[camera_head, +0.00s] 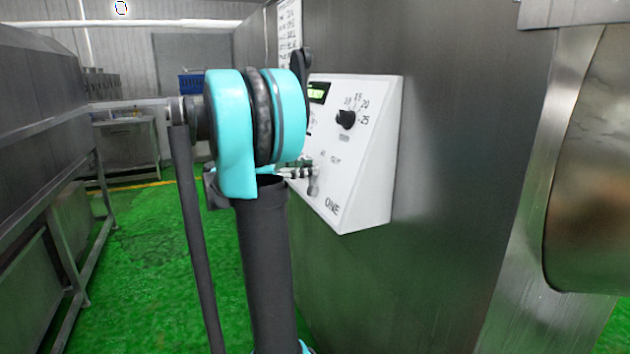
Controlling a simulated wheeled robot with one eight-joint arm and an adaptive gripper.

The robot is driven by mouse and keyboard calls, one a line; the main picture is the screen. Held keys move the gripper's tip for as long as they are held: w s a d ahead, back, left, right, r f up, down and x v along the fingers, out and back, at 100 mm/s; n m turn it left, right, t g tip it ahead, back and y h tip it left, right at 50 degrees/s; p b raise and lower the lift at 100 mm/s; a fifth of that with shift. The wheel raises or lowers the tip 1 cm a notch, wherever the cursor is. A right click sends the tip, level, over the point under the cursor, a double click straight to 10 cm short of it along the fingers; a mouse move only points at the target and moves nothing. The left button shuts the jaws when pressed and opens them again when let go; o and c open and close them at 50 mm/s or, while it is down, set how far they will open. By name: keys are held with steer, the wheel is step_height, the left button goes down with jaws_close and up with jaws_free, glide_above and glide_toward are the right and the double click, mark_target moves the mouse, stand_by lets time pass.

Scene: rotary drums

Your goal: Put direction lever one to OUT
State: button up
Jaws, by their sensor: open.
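The white control box marked ONE (374,160) is on the steel wall, right of my arm. The words IN and OUT show on its sloped face. Below them a small grey part, which looks like the direction lever (314,184), stands out from the face. Its exact setting cannot be made out. My gripper (301,172) seems to show only as small light and dark parts beside the lever, mostly hidden behind my teal and black arm. It is open. I cannot tell whether it touches the lever.
A black rotary knob (346,119) with a number scale and a green-lit display (317,94) are higher on the box. A large metal drum (592,165) stands at the right. Steel benches (50,190) line the left. Green floor (145,270) is clear between them and my arm.

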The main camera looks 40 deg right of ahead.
mark_target(328, 171)
steer(key=shift+c, duration=0.3)
steer(key=c, duration=0.8)
steer(key=shift+s, duration=0.15)
steer(key=shift+s+a, duration=0.2)
steer(key=shift+s, duration=0.6)
steer(key=shift+s+a, duration=0.2)
steer(key=shift+s, duration=0.55)
steer(key=shift+s+a, duration=0.2)
steer(key=shift+s, duration=0.6)
steer(key=o, duration=0.9)
steer(key=shift+r, duration=0.1)
steer(key=shift+c, duration=0.2)
steer(key=v, duration=1.2)
